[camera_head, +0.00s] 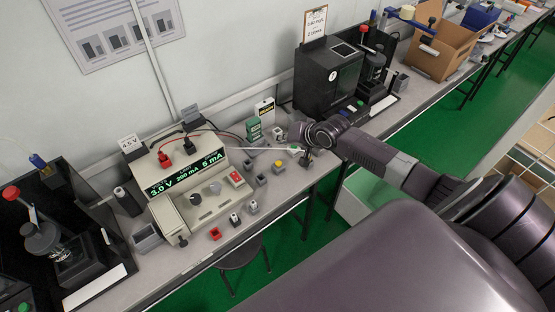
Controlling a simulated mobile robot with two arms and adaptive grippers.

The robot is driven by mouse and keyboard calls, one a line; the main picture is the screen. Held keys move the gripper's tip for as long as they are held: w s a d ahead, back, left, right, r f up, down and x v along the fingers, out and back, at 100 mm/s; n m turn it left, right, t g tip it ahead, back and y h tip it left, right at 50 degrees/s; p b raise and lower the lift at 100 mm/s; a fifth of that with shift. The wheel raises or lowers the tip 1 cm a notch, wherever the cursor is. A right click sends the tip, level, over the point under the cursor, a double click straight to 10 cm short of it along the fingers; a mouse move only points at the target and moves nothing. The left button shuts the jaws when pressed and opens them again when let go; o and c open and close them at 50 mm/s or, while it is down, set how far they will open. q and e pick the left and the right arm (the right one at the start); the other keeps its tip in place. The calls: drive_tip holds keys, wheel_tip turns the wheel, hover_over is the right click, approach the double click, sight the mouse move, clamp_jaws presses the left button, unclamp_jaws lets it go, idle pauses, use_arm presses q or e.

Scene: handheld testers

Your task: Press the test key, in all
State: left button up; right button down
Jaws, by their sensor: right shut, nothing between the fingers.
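My right gripper (306,158) reaches in from the right over the bench, pointing down, its fingers small and dark. It is shut with nothing seen between its fingers. A small white and green item (294,149) lies just left of it; I cannot tell whether they touch. A beige bench unit (192,190) with a green-lit display (187,174) reading 3.0 V, 200 mA and 5 mA stands further left. It has knobs and a red key (236,179) at its right end. I cannot tell which key is the test key. My left gripper is not in view.
Several small blocks, one with a yellow top (261,180), stand between the unit and my gripper. Green and white boxes (254,129) stand behind. A black machine (328,77) stands at the back, a cardboard box (440,50) further right. A stool (240,252) is below the bench edge.

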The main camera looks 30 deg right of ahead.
sight(280, 164)
drive_tip(key=shift+f, duration=0.1)
wheel_tip(280, 164, down, 8)
drive_tip(key=b, duration=0.7)
drive_tip(key=shift+b, duration=0.3)
drive_tip(key=shift+f, duration=0.35)
idle(0.8)
drive_tip(key=shift+f, duration=0.4)
